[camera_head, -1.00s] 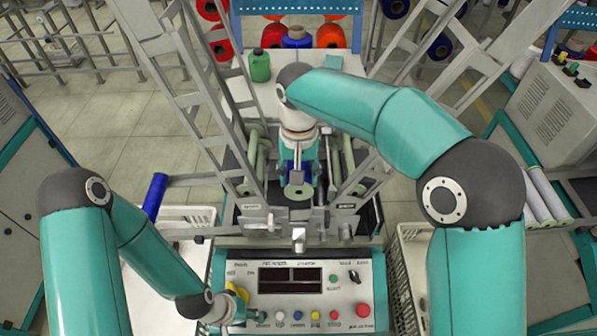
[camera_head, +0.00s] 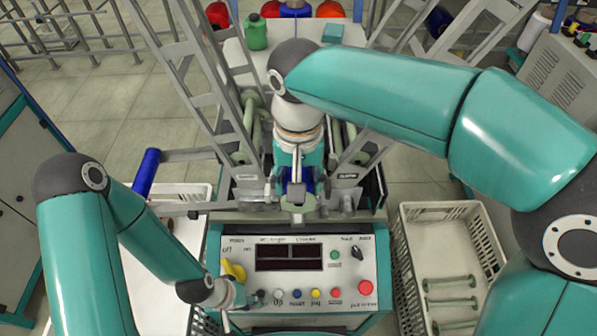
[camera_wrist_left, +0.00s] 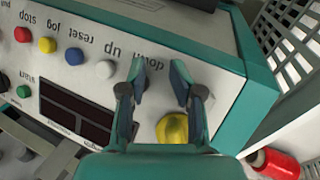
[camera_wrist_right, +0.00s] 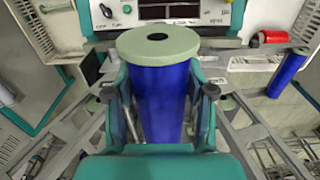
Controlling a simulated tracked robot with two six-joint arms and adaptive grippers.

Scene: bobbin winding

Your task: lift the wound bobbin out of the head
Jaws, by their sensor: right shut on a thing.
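The wound bobbin (camera_wrist_right: 163,100) is a blue cylinder with a pale green end flange, upright between the fingers of my right gripper (camera_wrist_right: 160,105) in the right wrist view. My right gripper is shut on it. In the head view its green flange (camera_head: 297,207) shows just behind the control panel, partly covered by my right gripper (camera_head: 297,185). Whether its far end is clear of the winding head (camera_head: 345,185) is hidden. My left gripper (camera_wrist_left: 152,78) is open and empty over the panel's left end, by the down button and a yellow knob (camera_wrist_left: 172,128).
The control panel (camera_head: 300,270) with coloured buttons stands in front. A blue bobbin (camera_head: 146,172) sticks up at left. Slanted grey frames flank the head.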

